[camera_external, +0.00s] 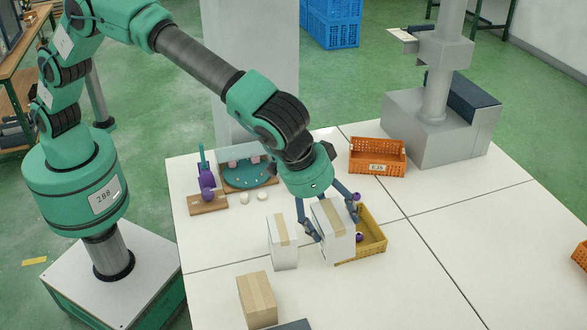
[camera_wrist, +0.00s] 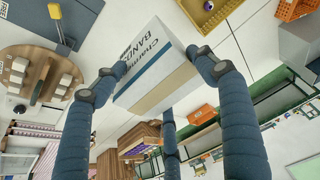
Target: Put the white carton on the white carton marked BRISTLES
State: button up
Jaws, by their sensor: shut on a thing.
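My gripper (camera_external: 333,216) is shut on a white carton (camera_external: 336,246) with a tan tape strip on top. In the wrist view, its fingers (camera_wrist: 156,76) close around the carton (camera_wrist: 155,62), whose side bears a blue band and the word BANDS. The held carton looks upright; how far it is above the table I cannot tell. A second white carton (camera_external: 284,255), also taped, stands upright on the table just left of the held one. Its marking is not readable here. The word BRISTLES does not show in either view.
A yellow crate (camera_external: 374,250) is right behind the held carton. A brown carton (camera_external: 258,303) stands front left. An orange crate (camera_external: 377,168), a teal round stand (camera_external: 247,183) and a purple tool on a wooden block (camera_external: 208,206) are farther back.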

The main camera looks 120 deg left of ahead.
jog(key=s+a+p, duration=0.4)
jog(key=s, duration=1.2)
jog(key=s+a+g+p, duration=0.1)
jog(key=s+a+p, duration=0.3)
jog(key=s, duration=1.3)
jog(key=shift+s+h, duration=0.2)
jog(key=shift+h, duration=0.2)
notch_tip(320, 180, down, 3)
jog(key=shift+s+f, duration=0.15)
jog(key=shift+c, duration=0.2)
jog(key=shift+f, duration=0.85)
jog(key=w+a+f, duration=0.1)
jog(key=w, duration=1.5)
jog(key=shift+a+f, duration=0.2)
jog(key=shift+a, duration=0.05)
